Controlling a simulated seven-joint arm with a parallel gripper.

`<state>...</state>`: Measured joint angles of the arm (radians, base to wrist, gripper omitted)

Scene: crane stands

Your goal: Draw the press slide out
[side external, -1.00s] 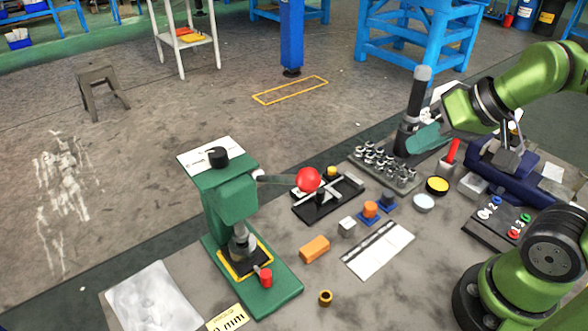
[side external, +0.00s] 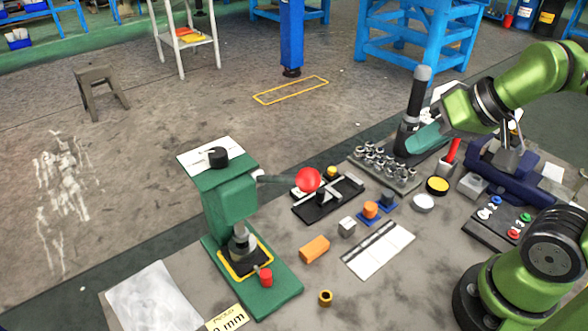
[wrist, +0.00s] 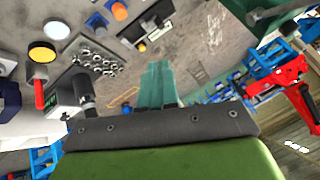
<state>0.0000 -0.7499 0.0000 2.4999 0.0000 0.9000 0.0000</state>
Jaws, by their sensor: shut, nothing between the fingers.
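The green press (side external: 228,195) stands at the left of the table, with a red ball (side external: 308,180) on its lever. At its foot is a black plate with a yellow border (side external: 236,270), which looks like the slide. A small red knob (side external: 265,277) stands at its front right edge. The press ram hides part of the plate. My gripper (side external: 411,147) is at the upper right, well away from the press, above the rack of metal pieces. Its teal fingers (wrist: 158,68) are together and empty in the wrist view. The press does not clearly show in the wrist view.
Between press and gripper lie a black fixture (side external: 325,200), an orange block (side external: 314,249), a white ruled strip (side external: 378,250) and small blocks. A dark upright post (side external: 416,100) stands beside my gripper. A button box (side external: 497,222) is at the right.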

